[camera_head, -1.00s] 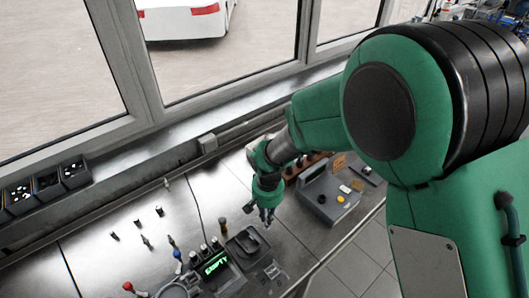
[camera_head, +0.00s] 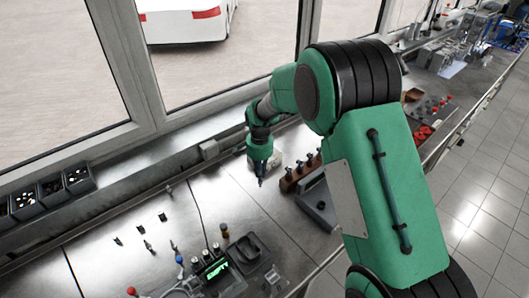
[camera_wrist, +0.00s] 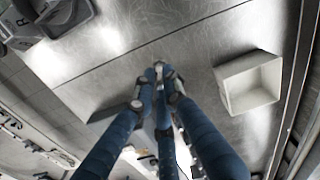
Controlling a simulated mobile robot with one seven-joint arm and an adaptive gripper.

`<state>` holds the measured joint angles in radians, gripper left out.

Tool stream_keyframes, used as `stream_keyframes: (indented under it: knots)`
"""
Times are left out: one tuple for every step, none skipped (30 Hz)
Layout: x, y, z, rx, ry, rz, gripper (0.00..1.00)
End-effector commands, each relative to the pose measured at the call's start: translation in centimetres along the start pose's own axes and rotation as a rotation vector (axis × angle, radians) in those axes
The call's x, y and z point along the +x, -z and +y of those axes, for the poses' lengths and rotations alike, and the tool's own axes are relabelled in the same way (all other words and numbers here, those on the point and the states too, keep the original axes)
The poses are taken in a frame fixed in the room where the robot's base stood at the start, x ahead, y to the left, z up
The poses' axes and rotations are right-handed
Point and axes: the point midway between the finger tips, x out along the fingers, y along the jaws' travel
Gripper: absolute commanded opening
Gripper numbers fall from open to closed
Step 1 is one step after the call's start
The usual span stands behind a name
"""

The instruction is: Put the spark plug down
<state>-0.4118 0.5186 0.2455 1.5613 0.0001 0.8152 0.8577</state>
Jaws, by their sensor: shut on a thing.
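My gripper (camera_head: 260,180) hangs over the metal bench, pointing down, in front of the window sill. In the wrist view its blue fingers (camera_wrist: 160,76) are closed together at the tips around a small pale-grey piece, the spark plug (camera_wrist: 158,66), which is mostly hidden by the fingers. In the head view the plug is too small to tell apart from the fingertips. I cannot tell whether its lower end touches the bench.
A pale open box (camera_wrist: 250,82) sits beside the fingers in the wrist view. Several small parts (camera_head: 162,216) stand on the bench to the left. A wooden rack (camera_head: 298,174) is at right. A device reading "EMPTY" (camera_head: 215,268) is nearer. Bare metal lies between.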

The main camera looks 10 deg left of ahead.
Motion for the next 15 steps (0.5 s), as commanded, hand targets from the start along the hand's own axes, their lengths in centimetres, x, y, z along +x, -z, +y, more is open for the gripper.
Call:
stream_keyframes:
  knots:
    - [-0.1, 0.9, -0.6, 0.026, -0.001, -0.001, 0.0]
    - [-0.2, 1.4, -0.9, 0.043, 0.0, 0.0, 0.0]
    - [-0.2, 1.9, -1.3, 0.065, -0.001, -0.001, 0.0]
    - [-0.3, 2.4, -1.6, 0.082, 0.0, 0.0, 0.0]
    - [-0.4, 2.9, -1.9, 0.097, 0.0, 0.0, 0.0]
    - [-0.4, 3.4, -2.3, 0.12, -0.001, -0.001, 0.0]
    - [-0.5, 3.9, -2.6, 0.136, -0.001, -0.001, 0.0]
    - [-0.5, 4.3, -2.9, 0.152, 0.0, 0.0, 0.0]
    - [-0.6, 4.9, -3.2, 0.174, 0.0, 0.0, 0.0]
    - [-0.6, 5.3, -3.5, 0.19, 0.0, 0.0, 0.0]
    - [-0.7, 5.8, -3.8, 0.207, 0.0, 0.0, 0.0]
    - [-0.6, 6.4, -4.1, 0.229, -0.001, -0.001, 0.0]
    - [-0.7, 6.8, -4.4, 0.246, 0.0, 0.0, 0.0]
    - [-0.7, 7.3, -4.6, 0.262, 0.0, 0.0, 0.0]
    - [-0.8, 7.8, -5.0, 0.285, 0.0, 0.0, 0.0]
